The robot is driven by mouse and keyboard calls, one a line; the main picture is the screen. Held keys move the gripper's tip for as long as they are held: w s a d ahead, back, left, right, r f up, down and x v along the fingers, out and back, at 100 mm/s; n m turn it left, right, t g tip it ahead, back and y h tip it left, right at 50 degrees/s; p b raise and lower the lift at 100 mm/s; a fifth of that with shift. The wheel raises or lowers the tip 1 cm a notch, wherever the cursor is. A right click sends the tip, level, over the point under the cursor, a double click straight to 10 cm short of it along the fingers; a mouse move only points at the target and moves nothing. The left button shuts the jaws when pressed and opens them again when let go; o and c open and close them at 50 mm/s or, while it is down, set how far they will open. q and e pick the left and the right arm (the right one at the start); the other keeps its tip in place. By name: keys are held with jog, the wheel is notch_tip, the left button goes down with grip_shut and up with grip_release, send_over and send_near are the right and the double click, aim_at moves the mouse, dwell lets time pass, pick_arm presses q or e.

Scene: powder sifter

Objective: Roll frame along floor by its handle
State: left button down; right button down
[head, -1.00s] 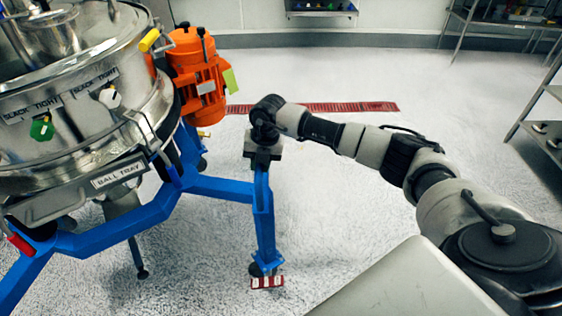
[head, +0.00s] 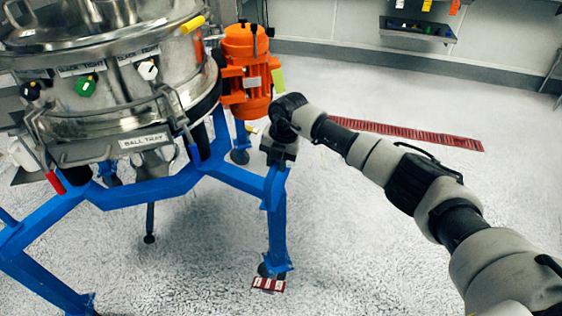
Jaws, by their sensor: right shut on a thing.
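The sifter's blue frame (head: 145,193) stands on the floor at the left and carries a round steel sifter (head: 100,75) with an orange motor (head: 247,70). Its nearest right leg (head: 277,235) ends at a caster with a red and white piece at floor level (head: 268,284). My right gripper (head: 277,160) is at the top of this leg and is shut on the frame there; its fingertips are mostly hidden by the wrist. I cannot make out a separate handle under the gripper. My left gripper is not in view.
The speckled white floor (head: 380,230) is open in the middle and to the right. A red floor grate (head: 410,132) lies behind my right arm. A wall shelf (head: 418,30) is at the back, and a rack leg (head: 551,70) shows at the right edge.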

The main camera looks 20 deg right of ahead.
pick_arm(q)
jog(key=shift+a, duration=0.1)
pick_arm(e)
jog(key=shift+w+a+r, duration=0.15)
jog(key=shift+w+a, duration=0.15)
jog(key=shift+a, duration=0.1)
jog(key=c, duration=1.2)
grip_release()
jog(key=shift+a, duration=0.1)
jog(key=shift+o, duration=1.2)
jog(key=shift+w+a, duration=0.1)
jog(key=shift+w, duration=0.05)
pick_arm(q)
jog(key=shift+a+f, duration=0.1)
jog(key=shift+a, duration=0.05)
pick_arm(e)
jog(key=shift+r, duration=0.1)
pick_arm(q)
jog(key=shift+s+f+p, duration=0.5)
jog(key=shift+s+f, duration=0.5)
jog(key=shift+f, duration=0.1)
pick_arm(e)
notch_tip(320, 180, up, 10)
jog(key=s+d, duration=0.1)
jog(key=d, duration=0.1)
jog(key=shift+s, duration=0.15)
jog(key=shift+r, duration=0.1)
